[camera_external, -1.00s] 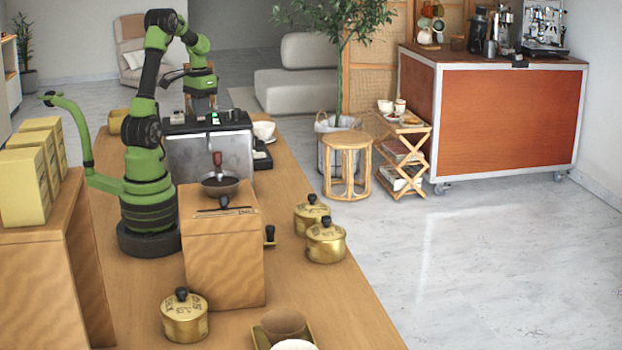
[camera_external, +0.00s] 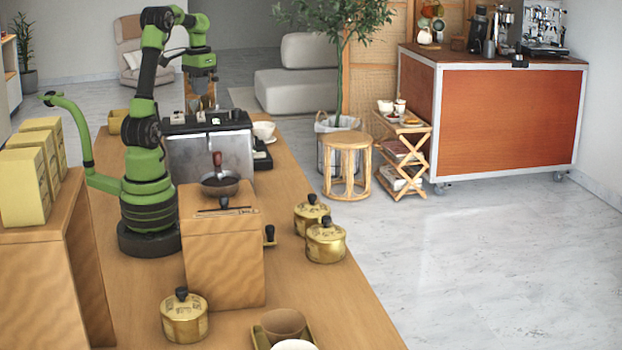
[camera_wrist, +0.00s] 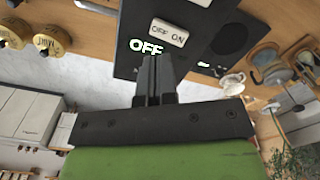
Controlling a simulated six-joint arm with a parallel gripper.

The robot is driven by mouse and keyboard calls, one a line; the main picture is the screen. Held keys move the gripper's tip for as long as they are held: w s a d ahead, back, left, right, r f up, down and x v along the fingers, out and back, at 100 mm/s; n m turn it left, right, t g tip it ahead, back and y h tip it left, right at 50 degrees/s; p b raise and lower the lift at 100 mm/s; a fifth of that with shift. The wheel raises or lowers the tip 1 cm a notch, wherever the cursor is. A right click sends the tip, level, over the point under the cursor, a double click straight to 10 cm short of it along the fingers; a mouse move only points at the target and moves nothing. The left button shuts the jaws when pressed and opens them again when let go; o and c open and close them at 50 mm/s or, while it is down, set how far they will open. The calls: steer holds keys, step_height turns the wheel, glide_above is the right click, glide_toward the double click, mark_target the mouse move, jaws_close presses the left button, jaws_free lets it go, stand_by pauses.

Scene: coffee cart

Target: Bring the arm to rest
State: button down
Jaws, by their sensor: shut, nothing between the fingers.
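My gripper (camera_external: 203,106) is raised over the top of the coffee machine (camera_external: 205,152) at the far end of the wooden counter. In the wrist view my gripper (camera_wrist: 155,60) is shut, with its two fingers together and nothing between them. The fingers point at the dark machine top, near a white switch (camera_wrist: 170,32) marked OFF ON and a glowing OFF label (camera_wrist: 146,45). My arm is bent up and over the machine. The exact gap between fingertips and machine top is hard to tell.
A wooden grinder box (camera_external: 223,255) with a bowl (camera_external: 220,185) stands in front of the machine. Gold lidded pots (camera_external: 326,243) and a white cup (camera_external: 263,131) sit on the counter (camera_external: 270,315). Yellow boxes (camera_external: 25,188) stand on a wooden stand at the left.

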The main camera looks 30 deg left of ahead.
steer(key=shift+r, duration=0.5)
steer(key=shift+s, duration=0.1)
steer(key=s+d+r+t+y, duration=0.1)
steer(key=s+d+t, duration=0.1)
steer(key=s, duration=0.5)
steer(key=s+d+m+t+y, duration=0.1)
steer(key=s+d+t, duration=0.2)
steer(key=s+t, duration=0.2)
steer(key=shift+s+r, duration=0.35)
steer(key=shift+s, duration=0.7)
